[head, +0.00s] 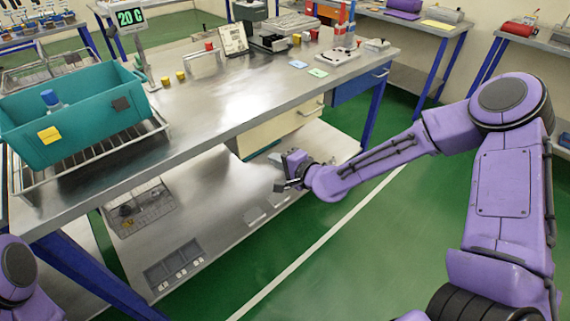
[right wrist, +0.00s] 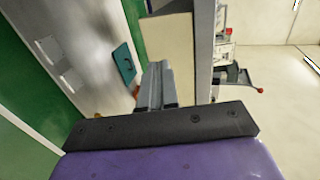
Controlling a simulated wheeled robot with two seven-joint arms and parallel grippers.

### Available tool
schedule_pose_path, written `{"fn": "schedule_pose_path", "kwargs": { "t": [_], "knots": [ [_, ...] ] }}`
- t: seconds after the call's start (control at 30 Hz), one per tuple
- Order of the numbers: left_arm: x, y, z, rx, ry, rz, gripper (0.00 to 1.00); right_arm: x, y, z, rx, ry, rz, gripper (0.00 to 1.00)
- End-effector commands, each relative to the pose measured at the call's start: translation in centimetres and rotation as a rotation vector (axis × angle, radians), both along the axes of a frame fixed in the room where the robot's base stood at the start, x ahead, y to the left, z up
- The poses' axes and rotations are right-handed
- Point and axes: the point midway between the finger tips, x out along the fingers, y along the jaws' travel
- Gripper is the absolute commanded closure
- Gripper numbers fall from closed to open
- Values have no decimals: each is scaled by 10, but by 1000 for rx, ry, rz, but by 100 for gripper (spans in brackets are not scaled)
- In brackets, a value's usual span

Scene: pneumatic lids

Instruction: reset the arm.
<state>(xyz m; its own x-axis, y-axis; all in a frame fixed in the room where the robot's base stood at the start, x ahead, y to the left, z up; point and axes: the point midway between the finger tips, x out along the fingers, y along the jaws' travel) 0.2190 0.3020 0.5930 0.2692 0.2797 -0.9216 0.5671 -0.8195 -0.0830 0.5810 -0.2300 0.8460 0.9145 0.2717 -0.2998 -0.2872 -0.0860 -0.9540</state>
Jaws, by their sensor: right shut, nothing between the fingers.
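My purple right arm comes in from the right of the head view, and its right gripper (head: 287,179) is in front of the workbench, below the tabletop's front edge and over the lower shelf. In the right wrist view the fingers (right wrist: 157,84) are together with nothing between them. Only a purple part of my left arm shows at the lower left of the head view. My left gripper is out of view.
The steel workbench (head: 215,100) bears a teal bin (head: 85,122) at the left. Below it are a lower shelf (head: 215,200) and cream drawers (head: 275,128) near the right gripper. Green floor (head: 350,260) in front is clear.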

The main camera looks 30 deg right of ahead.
Motion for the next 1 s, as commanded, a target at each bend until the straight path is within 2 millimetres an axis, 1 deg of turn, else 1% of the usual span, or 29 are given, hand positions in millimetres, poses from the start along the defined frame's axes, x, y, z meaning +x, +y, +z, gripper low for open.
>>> {"fn": "schedule_pose_path", "kwargs": {
  "t": [0.03, 0.1, 0.17, 0.37, 0.43, 0.47, 0.57, 0.6, 0.67, 0.7, 0.77, 0.8, 0.87, 0.9, 1.0],
  "knots": [
    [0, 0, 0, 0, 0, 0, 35, -7, -4, 3, 1, -1, -3, 100],
    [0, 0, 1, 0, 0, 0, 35, -14, -6, 5, 2, 0, -4, 100],
    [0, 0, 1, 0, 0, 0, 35, -17, -6, 6, 0, 0, -3, 100],
    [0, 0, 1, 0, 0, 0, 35, -18, -6, 6, -19, -6, 3, 100],
    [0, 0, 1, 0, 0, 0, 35, -17, -11, 6, -70, -21, -14, 100],
    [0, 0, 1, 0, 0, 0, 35, -20, -16, 2, -99, -13, -38, 100],
    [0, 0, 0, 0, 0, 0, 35, -57, -20, -55, -293, 132, -63, 100],
    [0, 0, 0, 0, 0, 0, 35, -77, -23, -81, -371, 204, -57, 100],
    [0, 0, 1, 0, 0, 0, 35, -111, -28, -118, -488, 311, -38, 100],
    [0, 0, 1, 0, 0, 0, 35, -136, -32, -141, -567, 383, -18, 100],
    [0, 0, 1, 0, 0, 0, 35, -179, -41, -173, -689, 496, 21, 100],
    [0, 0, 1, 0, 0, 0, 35, -208, -48, -191, -770, 569, 54, 100],
    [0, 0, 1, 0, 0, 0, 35, -252, -58, -212, -879, 669, 108, 100],
    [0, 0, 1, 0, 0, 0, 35, -278, -65, -222, -940, 726, 144, 100],
    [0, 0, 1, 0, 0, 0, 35, -330, -73, -238, -1037, 826, 242, 100]
  ]
}}
